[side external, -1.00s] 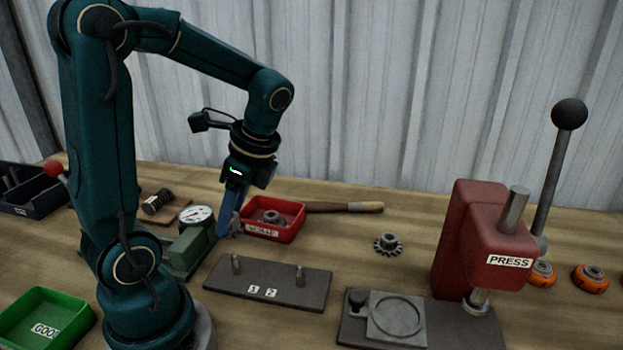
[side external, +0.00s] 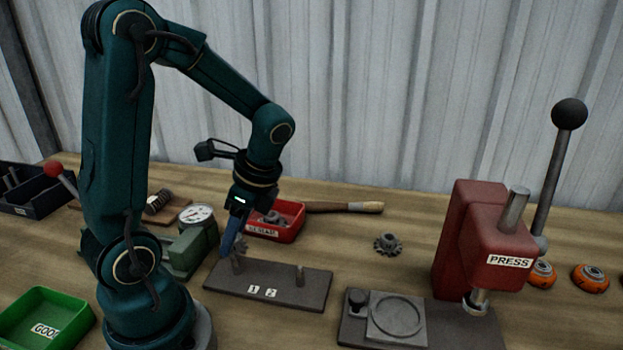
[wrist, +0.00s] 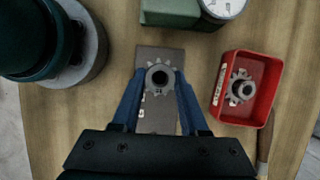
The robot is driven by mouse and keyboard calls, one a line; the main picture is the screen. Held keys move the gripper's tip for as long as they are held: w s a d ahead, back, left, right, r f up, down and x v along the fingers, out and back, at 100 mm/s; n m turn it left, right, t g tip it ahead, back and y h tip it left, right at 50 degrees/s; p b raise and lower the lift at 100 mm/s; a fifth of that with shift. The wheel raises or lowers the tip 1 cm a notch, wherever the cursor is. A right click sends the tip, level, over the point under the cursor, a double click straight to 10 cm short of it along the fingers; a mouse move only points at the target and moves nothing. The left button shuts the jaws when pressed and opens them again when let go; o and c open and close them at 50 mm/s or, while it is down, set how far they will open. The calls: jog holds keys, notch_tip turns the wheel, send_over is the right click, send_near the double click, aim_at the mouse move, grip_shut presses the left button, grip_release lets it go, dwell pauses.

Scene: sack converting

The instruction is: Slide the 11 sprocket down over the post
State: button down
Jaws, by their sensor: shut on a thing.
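My gripper (wrist: 158,85) has its blue fingers shut on a grey toothed sprocket (wrist: 159,76), hub facing the wrist camera. In the side external view my gripper (side external: 230,248) is low at the left end of the dark post plate (side external: 270,288), and the sprocket (side external: 240,243) shows partly behind the fingers. The left post (side external: 237,265) stands upright close below the held sprocket; I cannot tell whether the bore is lined up with it. The right post (side external: 300,275) is bare. The sprocket's tooth count is too small to read.
A red scrap tray (side external: 290,232) holding a sprocket stands behind the plate. Another sprocket (side external: 387,244) lies loose on the table. A green block (side external: 190,252) and a dial gauge (side external: 196,214) stand left of the plate. The red press (side external: 480,240) is at right.

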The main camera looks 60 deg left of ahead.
aim_at(242, 247)
jog(key=shift+f, duration=1.25)
jog(key=shift+f, duration=1.45)
jog(key=shift+c, duration=1.7)
grip_release()
jog(key=shift+r, duration=0.1)
